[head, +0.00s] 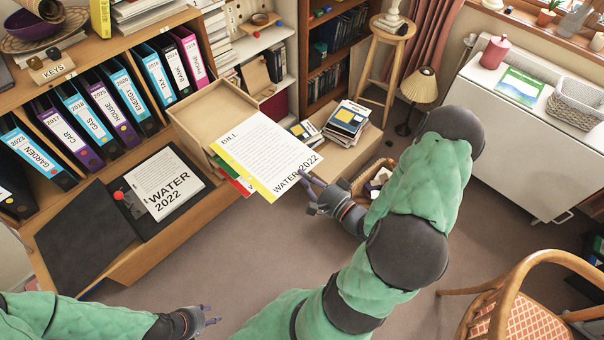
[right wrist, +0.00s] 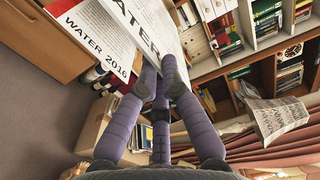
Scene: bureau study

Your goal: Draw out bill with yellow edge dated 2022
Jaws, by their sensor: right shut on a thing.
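The bill with a yellow edge (head: 265,146) reads "BILL" and "WATER 2022" in the head view. It lies over the open wooden drawer (head: 196,108) and sticks out past its front. My right gripper (head: 308,184) is shut on the bill's near right corner. In the right wrist view its fingers (right wrist: 160,72) pinch this white sheet (right wrist: 118,25). Beneath it a red-edged bill (right wrist: 84,42) reads "WATER 2016"; its red edge also shows in the head view (head: 238,184). My left gripper (head: 212,314) is empty, low at the left, with its fingers apart.
An open black binder (head: 84,232) with a "WATER 2022" page (head: 165,183) lies on the desktop left of the drawer. Labelled binders (head: 107,112) stand behind it. A box with books (head: 345,120) stands right of the drawer. The floor (head: 250,250) in front is clear.

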